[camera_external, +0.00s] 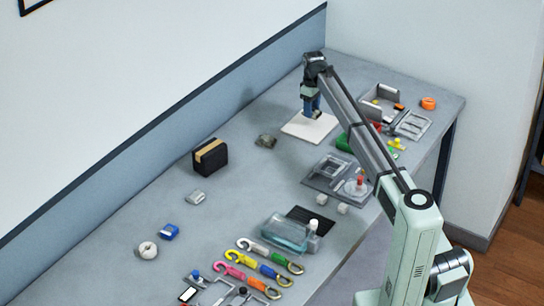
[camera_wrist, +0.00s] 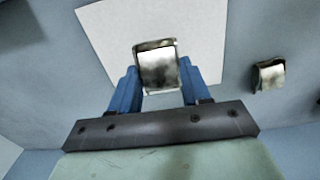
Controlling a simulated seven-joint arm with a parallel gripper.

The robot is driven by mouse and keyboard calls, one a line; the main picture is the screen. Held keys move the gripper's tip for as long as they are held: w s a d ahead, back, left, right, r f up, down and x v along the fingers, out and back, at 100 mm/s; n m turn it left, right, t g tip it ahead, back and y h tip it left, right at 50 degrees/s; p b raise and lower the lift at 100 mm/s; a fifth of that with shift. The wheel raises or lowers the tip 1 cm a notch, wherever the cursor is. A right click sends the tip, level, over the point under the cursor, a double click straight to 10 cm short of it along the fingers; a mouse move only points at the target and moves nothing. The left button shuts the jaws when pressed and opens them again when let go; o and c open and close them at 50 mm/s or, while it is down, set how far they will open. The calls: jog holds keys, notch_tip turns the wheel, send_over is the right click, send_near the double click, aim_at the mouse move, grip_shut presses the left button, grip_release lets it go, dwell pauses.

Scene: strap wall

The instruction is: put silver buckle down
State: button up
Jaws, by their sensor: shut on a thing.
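The silver buckle (camera_wrist: 158,70) is a shiny, roughly square metal piece between the blue fingers of my gripper (camera_wrist: 158,86) in the wrist view. My gripper is shut on it. Behind the buckle in that view is a white square sheet (camera_wrist: 205,30). In the external view my gripper (camera_external: 312,112) points down over the same white sheet (camera_external: 298,126) toward the back of the table. The held buckle cannot be made out there. I cannot tell whether the buckle touches the sheet.
A second metal buckle (camera_wrist: 269,74) lies right of the sheet in the wrist view. In the external view a dark metallic piece (camera_external: 266,141) lies left of the sheet, with a black box (camera_external: 210,157) beyond it. Grey trays (camera_external: 325,180) and colored hooks (camera_external: 255,265) stand nearer the front edge.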

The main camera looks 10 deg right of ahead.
jog(key=shift+f, duration=1.95)
jog(key=shift+f, duration=0.1)
jog(key=o, duration=1.1)
notch_tip(320, 180, up, 12)
jog(key=shift+r, duration=0.1)
